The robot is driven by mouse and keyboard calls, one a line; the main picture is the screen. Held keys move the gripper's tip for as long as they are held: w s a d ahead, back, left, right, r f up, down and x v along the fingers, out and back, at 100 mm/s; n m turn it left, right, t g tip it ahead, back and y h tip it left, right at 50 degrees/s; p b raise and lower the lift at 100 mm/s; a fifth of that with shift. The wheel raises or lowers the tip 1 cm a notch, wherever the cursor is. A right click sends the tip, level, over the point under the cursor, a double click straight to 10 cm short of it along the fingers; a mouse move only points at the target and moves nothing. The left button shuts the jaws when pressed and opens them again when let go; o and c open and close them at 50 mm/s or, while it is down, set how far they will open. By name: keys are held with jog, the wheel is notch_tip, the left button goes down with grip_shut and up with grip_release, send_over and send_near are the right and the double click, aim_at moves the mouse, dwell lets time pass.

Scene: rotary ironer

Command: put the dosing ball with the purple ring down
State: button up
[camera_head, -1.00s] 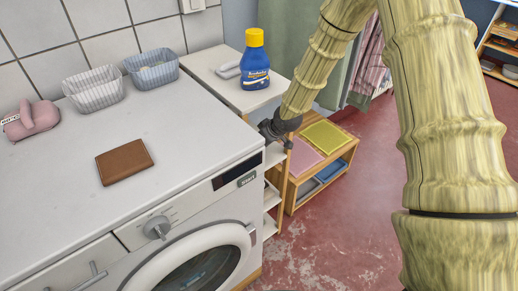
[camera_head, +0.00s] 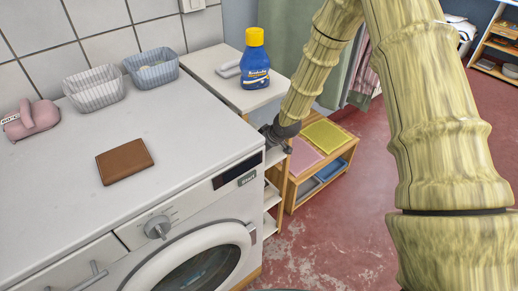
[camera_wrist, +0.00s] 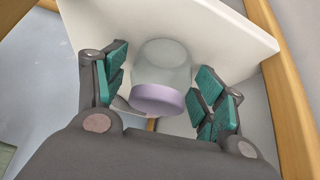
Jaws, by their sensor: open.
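The dosing ball (camera_wrist: 161,62) is a clear, cloudy cup with a purple ring (camera_wrist: 157,99). In the wrist view it sits between the two green-padded fingers of my gripper (camera_wrist: 162,88). The fingers are open, with a gap showing on each side of the ball. A white shelf board (camera_wrist: 225,40) lies behind the ball; I cannot tell exactly how the ball touches it. In the head view my gripper (camera_head: 277,136) is low beside the right corner of the washing machine, partly hidden, and the ball does not show there.
The washing machine (camera_head: 60,185) has a brown wallet (camera_head: 125,161), baskets and a pink object on top. A blue detergent bottle (camera_head: 255,65) stands on the white-topped shelf unit (camera_head: 213,62). A wooden bench (camera_head: 322,172) with coloured mats stands close behind my gripper.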

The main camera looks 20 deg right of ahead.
jog(key=shift+r, duration=0.1)
jog(key=shift+s+d+r, duration=0.15)
jog(key=shift+s+r, duration=0.05)
jog(key=shift+r, duration=0.25)
jog(key=v, duration=1.1)
